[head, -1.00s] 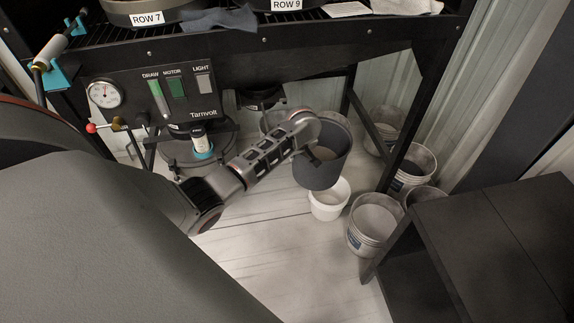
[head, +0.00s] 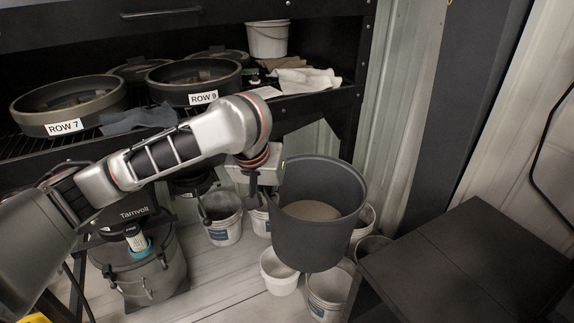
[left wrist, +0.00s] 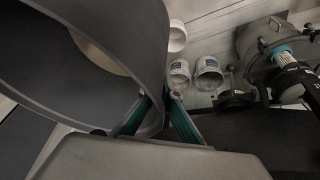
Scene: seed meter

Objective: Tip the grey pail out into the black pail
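The grey pail (head: 312,243) is a large dark grey tub held in the air right of centre in the head view. It is roughly upright with its mouth showing, and a pale, sandy layer lies inside. My left gripper (head: 262,190) is at its left side, shut on its wall near the rim. In the left wrist view the teal-lined fingers (left wrist: 164,108) meet the wall of the pail (left wrist: 150,55), which fills the upper left. I cannot make out a separate black pail in either view. My right gripper is not in view.
Several pale buckets (head: 222,222) stand on the floor below and behind the pail. A black bench (head: 470,255) is at lower right. The rack shelf (head: 300,103) carries round pans and cloths. A clamped canister (head: 150,278) stands at lower left.

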